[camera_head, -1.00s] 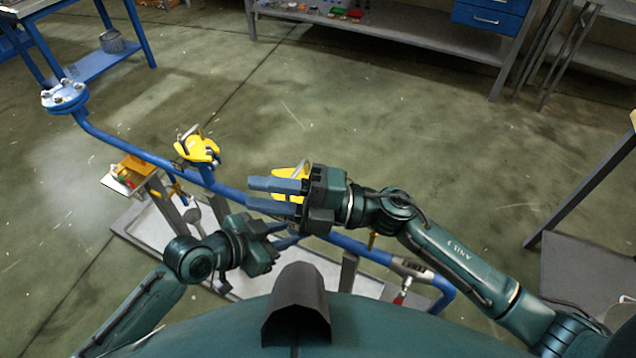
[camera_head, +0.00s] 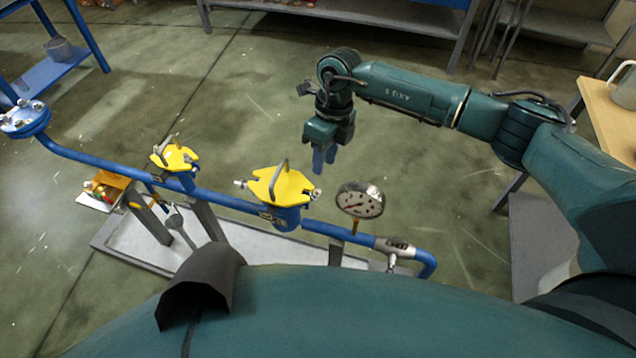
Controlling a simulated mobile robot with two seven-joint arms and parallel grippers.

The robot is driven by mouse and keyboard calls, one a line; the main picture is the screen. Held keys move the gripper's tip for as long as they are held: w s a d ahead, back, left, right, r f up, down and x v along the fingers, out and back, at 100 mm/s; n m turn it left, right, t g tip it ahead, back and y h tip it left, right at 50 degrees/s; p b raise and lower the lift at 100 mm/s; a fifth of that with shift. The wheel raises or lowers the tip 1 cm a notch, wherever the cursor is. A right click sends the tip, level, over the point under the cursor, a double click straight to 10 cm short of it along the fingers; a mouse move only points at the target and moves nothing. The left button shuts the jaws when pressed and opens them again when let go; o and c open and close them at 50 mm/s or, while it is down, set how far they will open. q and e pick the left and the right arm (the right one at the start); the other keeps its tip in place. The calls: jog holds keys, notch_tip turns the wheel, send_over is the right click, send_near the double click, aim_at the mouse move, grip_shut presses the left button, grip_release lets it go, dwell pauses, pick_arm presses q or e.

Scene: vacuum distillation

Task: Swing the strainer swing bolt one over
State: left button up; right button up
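The nearer strainer (camera_head: 283,186) has a yellow lobed lid with a grey handle and sits on the blue pipe (camera_head: 228,201). A silvery swing bolt (camera_head: 240,184) shows at the lid's left edge and another swing bolt (camera_head: 316,193) at its right edge. A smaller, similar yellow-lidded strainer (camera_head: 175,158) stands further left on the pipe. My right gripper (camera_head: 324,162) points down, just above and right of the nearer lid in the picture, apart from it. Its blue-grey fingers look close together, and nothing shows between them; their gap is unclear. My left gripper is out of view.
A round pressure gauge (camera_head: 360,200) stands on the pipe right of the nearer strainer. A bolted flange (camera_head: 24,117) ends the pipe at far left. A pale tray (camera_head: 125,238) lies below. A wooden table top (camera_head: 600,108) is at right. Open floor lies behind the pipe.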

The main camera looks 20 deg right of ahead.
aim_at(313, 196)
jog(key=f, duration=0.2)
jog(key=a+f, duration=0.1)
jog(key=f, duration=0.2)
jog(key=s+f, duration=0.1)
jog(key=f, duration=0.2)
jog(key=shift+a+f+p, duration=0.25)
jog(key=shift+p, duration=0.05)
grip_shut()
